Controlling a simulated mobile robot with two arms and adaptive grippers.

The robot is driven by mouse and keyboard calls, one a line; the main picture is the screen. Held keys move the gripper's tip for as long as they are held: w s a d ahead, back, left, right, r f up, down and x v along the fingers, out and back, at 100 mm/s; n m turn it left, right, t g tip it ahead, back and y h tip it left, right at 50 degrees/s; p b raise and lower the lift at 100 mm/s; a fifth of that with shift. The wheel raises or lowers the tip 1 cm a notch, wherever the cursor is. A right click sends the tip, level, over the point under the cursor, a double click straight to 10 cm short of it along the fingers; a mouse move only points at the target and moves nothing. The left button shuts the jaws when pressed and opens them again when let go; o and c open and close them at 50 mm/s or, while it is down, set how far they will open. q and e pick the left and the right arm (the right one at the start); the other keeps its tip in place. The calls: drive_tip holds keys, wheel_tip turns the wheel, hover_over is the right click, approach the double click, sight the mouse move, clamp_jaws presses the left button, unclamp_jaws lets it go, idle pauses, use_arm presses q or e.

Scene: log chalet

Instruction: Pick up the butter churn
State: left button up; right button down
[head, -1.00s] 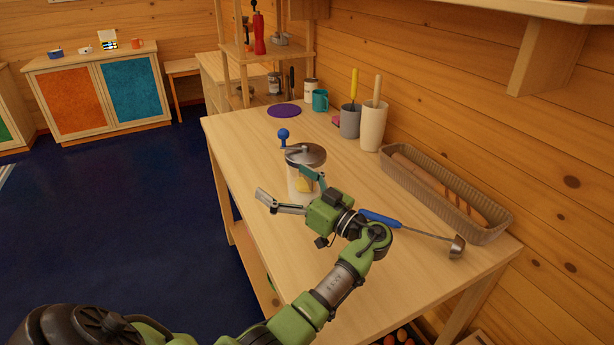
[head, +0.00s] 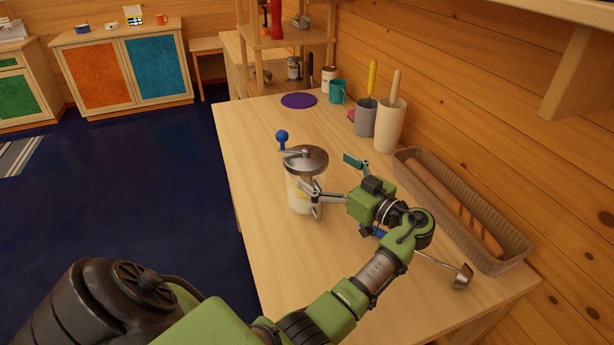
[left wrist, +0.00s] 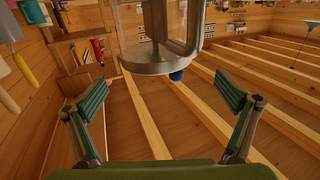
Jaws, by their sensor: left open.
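The butter churn (head: 306,163) is a clear jar with a grey metal lid and a crank ending in a blue knob. It stands upright on the wooden table, with something yellow low inside. My left gripper (head: 334,183) is open at the churn's right side in the head view. One finger overlaps the front of the jar and the other is apart to the right of it. Contact cannot be told. In the left wrist view the churn (left wrist: 158,62) appears upside down beyond the spread fingers, with nothing held. My right gripper is not in view.
A ladle (head: 462,276) with a blue handle lies under my left gripper. A wicker basket (head: 515,246) with bread is at the right by the wall. Behind stand a cream crock (head: 389,128), a grey cup (head: 366,119), a teal mug (head: 337,92) and a purple mat (head: 298,101).

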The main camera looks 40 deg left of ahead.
sight(313, 159)
use_arm(q)
drive_tip(key=shift+a+r, duration=0.15)
drive_tip(key=shift+a, duration=0.65)
drive_tip(key=shift+w+a, duration=0.2)
drive_tip(key=shift+a, duration=0.15)
drive_tip(key=shift+w+a+f+p, duration=0.1)
drive_tip(key=shift+a+f+p, duration=0.1)
drive_tip(key=shift+p, duration=0.1)
drive_tip(key=a+p, duration=0.2)
drive_tip(key=shift+w+a+r, duration=0.2)
drive_tip(key=shift+a+r, duration=0.1)
drive_tip(key=shift+r, duration=0.1)
drive_tip(key=shift+w+a+f+p, duration=0.15)
drive_tip(key=shift+a+p, duration=0.5)
drive_tip(key=shift+a, duration=0.4)
drive_tip(key=shift+a+f, duration=0.1)
drive_tip(key=shift+a, duration=0.1)
drive_tip(key=c, duration=2.2)
drive_tip(key=shift+w, duration=0.1)
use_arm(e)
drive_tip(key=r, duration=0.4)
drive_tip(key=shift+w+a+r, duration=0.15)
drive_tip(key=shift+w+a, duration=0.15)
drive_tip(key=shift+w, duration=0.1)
